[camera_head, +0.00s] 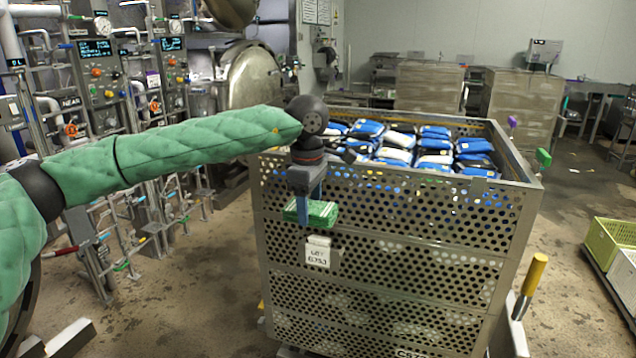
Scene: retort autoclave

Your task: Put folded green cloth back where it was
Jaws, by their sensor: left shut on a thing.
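The folded green cloth (322,213) is held by my left gripper (304,208) in the middle of the picture. The gripper points down and its blue fingers are shut on the cloth. The cloth shows in front of the near wall of a perforated metal crate (400,262), just above a white label (318,255) on that wall. I cannot tell whether the cloth touches the wall. My left arm reaches in from the left in a green quilted sleeve. My right gripper is not in view.
The crate holds several blue and white pouches (436,145). Control panels and pipes (100,75) line the left, with a round metal door (252,82) behind. A yellow-handled post (531,280) stands at the crate's right. Green and white baskets (610,245) sit far right. Floor between is open.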

